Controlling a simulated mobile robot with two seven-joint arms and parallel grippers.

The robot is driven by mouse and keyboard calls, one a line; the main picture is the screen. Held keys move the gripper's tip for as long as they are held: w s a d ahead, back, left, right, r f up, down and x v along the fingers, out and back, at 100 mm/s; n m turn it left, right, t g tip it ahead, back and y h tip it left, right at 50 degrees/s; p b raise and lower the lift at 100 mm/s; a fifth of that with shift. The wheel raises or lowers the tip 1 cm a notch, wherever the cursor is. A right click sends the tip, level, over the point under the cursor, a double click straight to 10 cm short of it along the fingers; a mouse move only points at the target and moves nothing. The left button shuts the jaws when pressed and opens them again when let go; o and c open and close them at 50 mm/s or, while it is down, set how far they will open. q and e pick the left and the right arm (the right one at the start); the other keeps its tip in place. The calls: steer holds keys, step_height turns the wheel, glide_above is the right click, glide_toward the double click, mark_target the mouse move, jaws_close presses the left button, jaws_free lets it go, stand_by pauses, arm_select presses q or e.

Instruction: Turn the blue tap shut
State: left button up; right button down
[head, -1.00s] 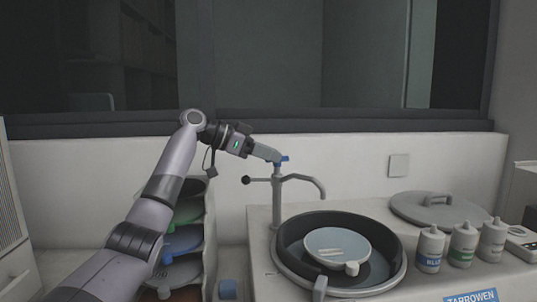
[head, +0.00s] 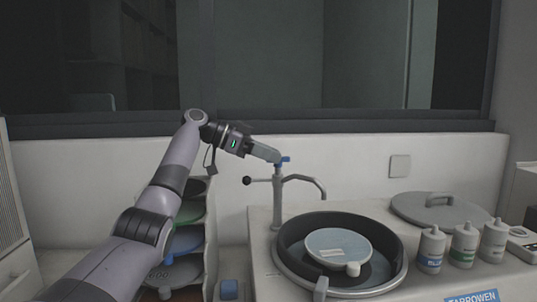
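The blue tap (head: 284,160) is a small blue handle on top of a grey metal post with a curved spout (head: 305,179) to the right. A side lever with a black knob (head: 247,180) sticks out to the left of the post. My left gripper (head: 277,158) reaches in from the left, its fingertips at the blue handle. They look to be touching it or very close; the fingers overlap in this view, so I cannot tell whether they grip it. My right gripper is not in view.
Right of the post is a round black basin (head: 290,238) holding a grey disc (head: 337,246). A grey lid (head: 440,207) and several labelled bottles (head: 431,250) stand further right. A rack of coloured discs (head: 211,240) stands below my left arm. A dark window is behind.

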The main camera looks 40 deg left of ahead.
arm_select(q)
steer(key=shift+o, duration=0.8)
steer(key=v, duration=0.7)
